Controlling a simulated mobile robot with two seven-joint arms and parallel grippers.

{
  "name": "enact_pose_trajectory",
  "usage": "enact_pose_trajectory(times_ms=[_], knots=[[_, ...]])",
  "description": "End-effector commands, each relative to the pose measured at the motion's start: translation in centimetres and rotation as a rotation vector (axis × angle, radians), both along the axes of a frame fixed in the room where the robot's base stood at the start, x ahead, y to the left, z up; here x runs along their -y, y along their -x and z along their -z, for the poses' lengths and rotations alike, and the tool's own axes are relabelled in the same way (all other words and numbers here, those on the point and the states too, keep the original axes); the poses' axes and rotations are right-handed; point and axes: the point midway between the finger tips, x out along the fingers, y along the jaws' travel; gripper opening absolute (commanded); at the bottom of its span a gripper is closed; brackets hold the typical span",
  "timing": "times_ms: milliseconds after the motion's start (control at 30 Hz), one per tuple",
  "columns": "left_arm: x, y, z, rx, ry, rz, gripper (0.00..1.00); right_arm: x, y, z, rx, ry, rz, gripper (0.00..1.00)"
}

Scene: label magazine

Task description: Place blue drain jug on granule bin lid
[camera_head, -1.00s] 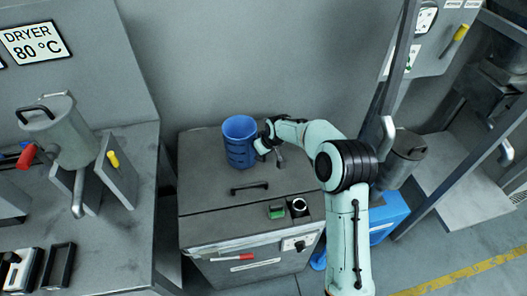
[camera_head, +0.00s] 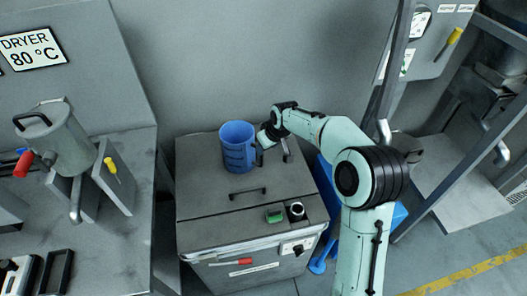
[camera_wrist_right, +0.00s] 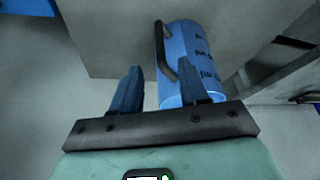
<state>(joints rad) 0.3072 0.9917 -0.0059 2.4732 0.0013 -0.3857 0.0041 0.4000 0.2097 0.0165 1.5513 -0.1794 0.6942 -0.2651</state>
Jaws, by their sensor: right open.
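The blue drain jug (camera_head: 238,148) stands upright on the flat grey granule bin lid (camera_head: 200,188), towards its back edge. Its handle faces right, towards my right gripper (camera_head: 273,154). That gripper is open and empty, just right of the jug and seemingly clear of it. In the right wrist view, the jug (camera_wrist_right: 193,58) with its dark handle and printed lettering appears beyond the open fingers (camera_wrist_right: 158,82). One finger overlaps its near edge there. My left gripper is not in view.
A black lid handle (camera_head: 247,194), a green block (camera_head: 275,216) and a round white-rimmed fitting (camera_head: 296,210) are in front of the jug. A dryer bench with a grey canister (camera_head: 62,138) stands left. A blue container (camera_head: 398,214) is partly behind my arm.

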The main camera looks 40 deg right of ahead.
Motion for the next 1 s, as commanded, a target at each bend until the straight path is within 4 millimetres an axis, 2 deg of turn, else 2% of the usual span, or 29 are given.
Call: enact_pose_trajectory(times_ms=[33, 200, 833, 933, 1000], knots=[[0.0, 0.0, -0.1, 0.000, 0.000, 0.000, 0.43, 0.0, 0.3, -0.8, 0.001, 0.000, 0.000, 0.44], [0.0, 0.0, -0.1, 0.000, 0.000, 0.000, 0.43, -0.1, 0.9, -2.1, -0.001, -0.001, 0.000, 0.44], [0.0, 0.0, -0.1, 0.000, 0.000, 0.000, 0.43, -0.2, 1.0, -2.4, -0.001, 0.000, 0.000, 0.44], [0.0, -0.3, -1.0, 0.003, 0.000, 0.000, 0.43, -0.2, 0.9, -3.4, 0.002, -0.001, 0.000, 0.44], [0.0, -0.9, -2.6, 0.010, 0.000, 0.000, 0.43, -0.2, 0.5, -5.1, 0.009, 0.000, 0.000, 0.44]])
